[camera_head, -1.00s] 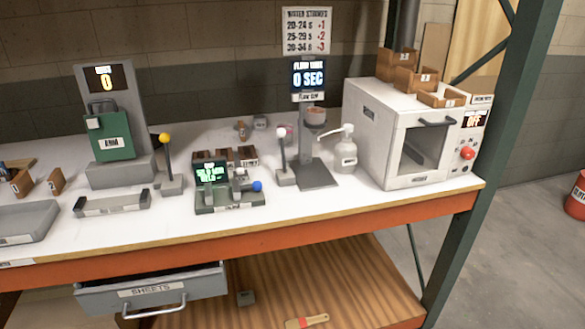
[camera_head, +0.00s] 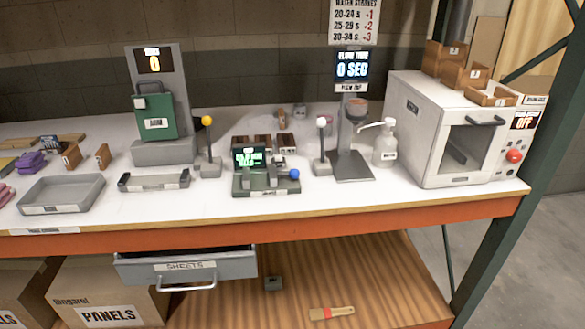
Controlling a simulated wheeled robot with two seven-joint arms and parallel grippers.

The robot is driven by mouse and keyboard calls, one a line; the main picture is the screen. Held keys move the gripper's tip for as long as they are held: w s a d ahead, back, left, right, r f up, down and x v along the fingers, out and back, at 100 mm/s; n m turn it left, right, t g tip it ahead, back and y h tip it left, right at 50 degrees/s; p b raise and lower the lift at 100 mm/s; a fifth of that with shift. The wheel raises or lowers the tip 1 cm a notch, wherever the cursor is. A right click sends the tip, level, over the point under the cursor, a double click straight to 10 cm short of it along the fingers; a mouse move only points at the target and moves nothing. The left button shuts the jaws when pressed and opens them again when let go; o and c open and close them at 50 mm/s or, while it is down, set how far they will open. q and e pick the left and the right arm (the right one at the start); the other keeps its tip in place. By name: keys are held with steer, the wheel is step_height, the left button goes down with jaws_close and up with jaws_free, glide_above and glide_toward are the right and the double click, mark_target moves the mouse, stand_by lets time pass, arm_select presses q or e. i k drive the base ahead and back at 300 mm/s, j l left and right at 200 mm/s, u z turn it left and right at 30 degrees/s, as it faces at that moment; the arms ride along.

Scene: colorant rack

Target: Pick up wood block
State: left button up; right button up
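Several wooden pieces could be the wood block, and I cannot tell which one is meant. Two small brown wooden blocks stand on the left of the white bench, one nearer the left (camera_head: 71,156) and one beside it (camera_head: 102,156). A row of dark brown blocks (camera_head: 263,143) stands behind the small green device. Stepped wooden boxes with number labels (camera_head: 445,56) sit on top of the white oven. Neither gripper is in view, and none of these pieces is held in view.
The white bench (camera_head: 300,206) carries a grey tray (camera_head: 62,193), a press-like machine (camera_head: 156,118), the green device (camera_head: 262,183), a flow stand (camera_head: 352,140), a pump bottle (camera_head: 385,150) and the oven (camera_head: 455,130). Below, the "SHEETS" drawer (camera_head: 186,267) is pulled out.

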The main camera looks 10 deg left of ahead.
mark_target(72, 156)
steer(key=u, duration=1.55)
